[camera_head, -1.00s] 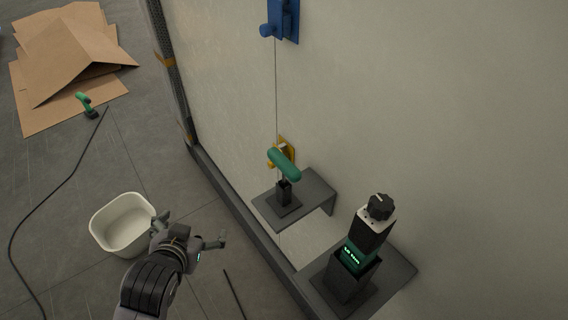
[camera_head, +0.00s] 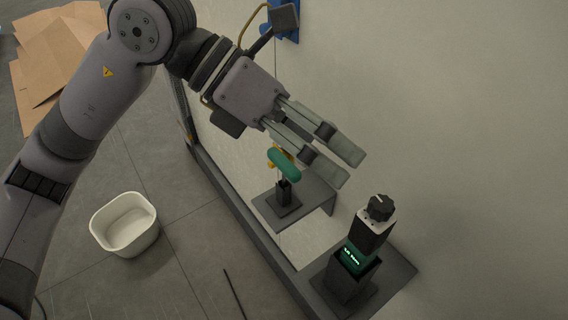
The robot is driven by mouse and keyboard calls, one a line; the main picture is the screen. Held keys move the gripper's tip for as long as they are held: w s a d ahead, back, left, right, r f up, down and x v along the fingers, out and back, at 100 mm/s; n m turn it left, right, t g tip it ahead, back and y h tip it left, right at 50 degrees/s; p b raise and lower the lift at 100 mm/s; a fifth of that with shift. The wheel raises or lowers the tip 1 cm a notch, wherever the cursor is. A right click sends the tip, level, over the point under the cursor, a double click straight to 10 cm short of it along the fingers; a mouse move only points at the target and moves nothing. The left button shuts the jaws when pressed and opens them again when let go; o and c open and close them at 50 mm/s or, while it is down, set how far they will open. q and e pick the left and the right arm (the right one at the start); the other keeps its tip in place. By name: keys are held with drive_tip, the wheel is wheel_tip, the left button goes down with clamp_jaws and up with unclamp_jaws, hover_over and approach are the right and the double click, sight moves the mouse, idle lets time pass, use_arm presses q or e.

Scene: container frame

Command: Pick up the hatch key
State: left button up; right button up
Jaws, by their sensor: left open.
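The hatch key appears to be the green-handled tool (camera_head: 284,164), standing in a small dark holder (camera_head: 284,195) on a grey wall shelf (camera_head: 318,190). Its thick green grip is on top and its lower part is hidden in the holder. My left gripper (camera_head: 338,166) is open and empty. My right gripper is not in view.
A black and green device with a knob (camera_head: 372,228) stands in a holder on a nearer shelf (camera_head: 398,272). A blue wall fitting (camera_head: 290,22) is partly behind my arm. A white bin (camera_head: 125,225) and cardboard (camera_head: 55,60) are on the floor.

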use_arm(q)
drive_tip(key=w+a+n+t+y, duration=0.2)
drive_tip(key=w+a+t+y, duration=0.4)
drive_tip(key=a, duration=0.4)
drive_tip(key=g+p, duration=0.1)
drive_tip(key=p, duration=0.2)
approach(281, 161)
drive_tip(key=shift+y, duration=0.3)
drive_tip(key=x, duration=0.6)
drive_tip(key=shift+d+f, duration=0.15)
drive_tip(key=shift+f, duration=0.05)
drive_tip(key=p+x, duration=0.1)
drive_tip(key=x, duration=0.3)
drive_tip(key=shift+w+d+f+p, duration=0.1)
drive_tip(key=shift+d+f+p, duration=0.2)
drive_tip(key=shift+f, duration=0.2)
drive_tip(key=shift+c, duration=0.4)
drive_tip(key=c, duration=1.7)
